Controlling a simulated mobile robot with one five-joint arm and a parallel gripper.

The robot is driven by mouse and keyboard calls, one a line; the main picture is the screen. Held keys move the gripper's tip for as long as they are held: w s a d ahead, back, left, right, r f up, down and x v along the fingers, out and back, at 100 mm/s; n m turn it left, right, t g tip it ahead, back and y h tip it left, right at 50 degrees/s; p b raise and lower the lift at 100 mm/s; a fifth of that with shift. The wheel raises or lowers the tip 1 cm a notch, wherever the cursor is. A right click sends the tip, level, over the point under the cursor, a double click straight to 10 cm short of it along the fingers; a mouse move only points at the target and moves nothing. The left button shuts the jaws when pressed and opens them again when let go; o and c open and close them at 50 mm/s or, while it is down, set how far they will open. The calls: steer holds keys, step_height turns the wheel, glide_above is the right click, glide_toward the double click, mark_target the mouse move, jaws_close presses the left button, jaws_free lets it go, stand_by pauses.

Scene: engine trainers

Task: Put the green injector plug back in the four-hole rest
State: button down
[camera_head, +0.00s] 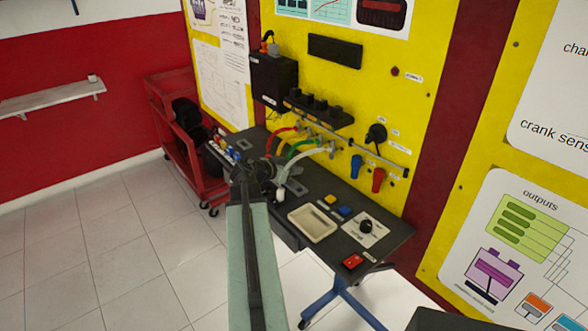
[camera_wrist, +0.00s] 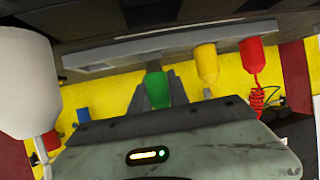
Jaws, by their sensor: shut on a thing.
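My gripper (camera_wrist: 157,88) is shut on the green injector plug (camera_wrist: 157,92); only part of the plug shows between the fingers. In the head view my gripper (camera_head: 272,172) is over the bench, at the ends of the coloured cables. A pale grey bar, which looks like the four-hole rest (camera_wrist: 130,54), runs across the wrist view just beyond the fingertips. The yellow plug (camera_wrist: 206,64) and red plug (camera_wrist: 251,56) are at this bar. A white plug (camera_wrist: 25,85) looms large at the left, nearer the camera. I cannot tell whether the green plug touches the rest or enters a hole.
The yellow panel (camera_head: 340,85) rises close behind. A red cart (camera_head: 185,130) stands left. Coloured cables arch near my gripper.

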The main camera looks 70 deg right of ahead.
steer(key=shift+f+b, duration=0.8)
steer(key=shift+f, duration=0.05)
steer(key=c, duration=1.5)
jaws_free()
steer(key=shift+w+a+r+p, duration=0.25)
steer(key=shift+a+r+p, duration=0.3)
steer(key=shift+a, duration=0.05)
steer(key=shift+w+a+r+p, duration=0.2)
steer(key=shift+a+r+p, duration=0.3)
steer(key=shift+a+r, duration=0.1)
steer(key=shift+p+v, duration=0.45)
steer(key=shift+v, duration=0.4)
